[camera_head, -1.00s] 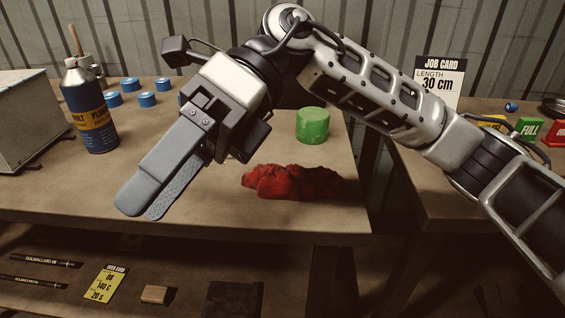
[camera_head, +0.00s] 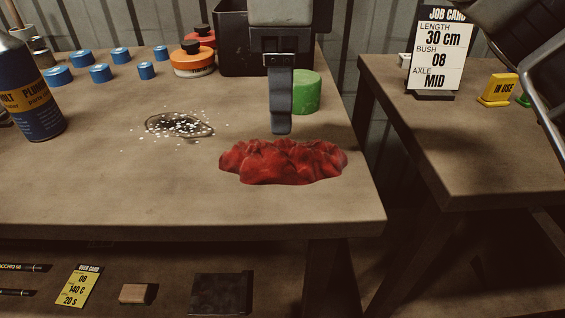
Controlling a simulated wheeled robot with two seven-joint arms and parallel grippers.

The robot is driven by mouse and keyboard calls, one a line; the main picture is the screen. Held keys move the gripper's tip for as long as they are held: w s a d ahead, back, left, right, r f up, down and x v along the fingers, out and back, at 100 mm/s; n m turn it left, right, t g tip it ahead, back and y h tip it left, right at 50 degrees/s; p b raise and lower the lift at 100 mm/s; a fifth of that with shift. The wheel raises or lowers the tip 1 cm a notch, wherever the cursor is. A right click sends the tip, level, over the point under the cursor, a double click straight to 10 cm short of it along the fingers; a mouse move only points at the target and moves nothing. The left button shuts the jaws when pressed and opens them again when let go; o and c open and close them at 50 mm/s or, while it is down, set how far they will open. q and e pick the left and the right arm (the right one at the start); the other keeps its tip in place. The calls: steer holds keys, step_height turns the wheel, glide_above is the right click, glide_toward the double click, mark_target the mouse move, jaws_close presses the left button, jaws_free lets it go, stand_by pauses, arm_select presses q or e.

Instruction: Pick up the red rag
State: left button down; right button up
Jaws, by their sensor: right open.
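The red rag (camera_head: 283,163) lies crumpled on the wooden workbench (camera_head: 120,195), near its right front corner. My right gripper (camera_head: 281,128) hangs pointing down just behind and above the rag. It is seen edge-on, so one finger hides the other. It is open, and nothing shows between its fingers. Whether the fingertips touch the rag cannot be told. My left gripper is not in view.
A green cylinder (camera_head: 306,92) stands right behind the gripper. A dark spot with white specks (camera_head: 180,126) is left of the rag. A job card (camera_head: 438,55) stands on the right bench.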

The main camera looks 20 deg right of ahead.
mark_target(283, 141)
steer(key=shift+f, duration=0.8)
steer(key=f, duration=0.4)
steer(key=shift+s+f+b, duration=0.1)
steer(key=shift+s+b, duration=0.3)
steer(key=shift+a+f, duration=0.1)
steer(key=shift+f, duration=0.4)
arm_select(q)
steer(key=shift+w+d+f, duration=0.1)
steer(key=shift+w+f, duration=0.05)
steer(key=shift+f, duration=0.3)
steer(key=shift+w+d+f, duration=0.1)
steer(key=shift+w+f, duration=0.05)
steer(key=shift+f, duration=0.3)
arm_select(e)
steer(key=c, duration=1.1)
